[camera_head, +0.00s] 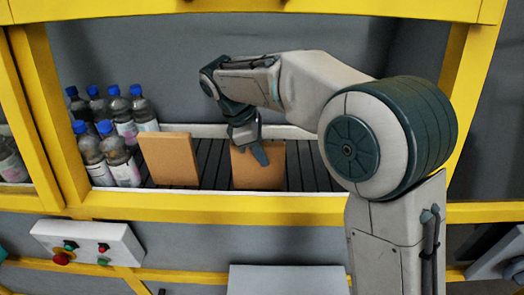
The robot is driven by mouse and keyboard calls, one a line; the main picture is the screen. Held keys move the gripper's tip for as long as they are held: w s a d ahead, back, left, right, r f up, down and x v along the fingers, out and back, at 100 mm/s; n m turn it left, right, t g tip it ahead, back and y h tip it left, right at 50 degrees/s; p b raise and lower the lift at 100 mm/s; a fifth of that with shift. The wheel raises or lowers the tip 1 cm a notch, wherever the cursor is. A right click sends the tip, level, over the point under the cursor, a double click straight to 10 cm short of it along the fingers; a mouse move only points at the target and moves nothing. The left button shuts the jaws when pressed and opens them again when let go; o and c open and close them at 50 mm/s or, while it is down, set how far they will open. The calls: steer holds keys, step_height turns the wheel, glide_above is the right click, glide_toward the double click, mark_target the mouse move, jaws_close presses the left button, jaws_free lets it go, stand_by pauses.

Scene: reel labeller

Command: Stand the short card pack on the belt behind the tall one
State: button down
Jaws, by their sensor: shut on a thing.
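Two plain brown card packs are at the belt. The left one, seemingly the tall pack (170,159), stands upright on the dark slatted belt (213,165), just right of the bottles. The right one, seemingly the short pack (257,174), is upright at my gripper (255,150), with a clear gap of belt between the packs. My gripper reaches down from above and is shut on the short pack's upper part. The gripper hides some of its top edge. I cannot tell whether its bottom touches the belt.
Several blue-capped bottles (118,165) crowd the belt's left end. A yellow frame (230,207) edges the opening in front and at both sides. A white rail (190,129) runs behind the belt. Bare belt shows right of the short pack. A button box (88,243) hangs below.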

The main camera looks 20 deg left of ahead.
steer(key=shift+f, duration=0.2)
steer(key=c, duration=1.3)
jaws_free()
steer(key=shift+r, duration=0.15)
steer(key=shift+v, duration=3.8)
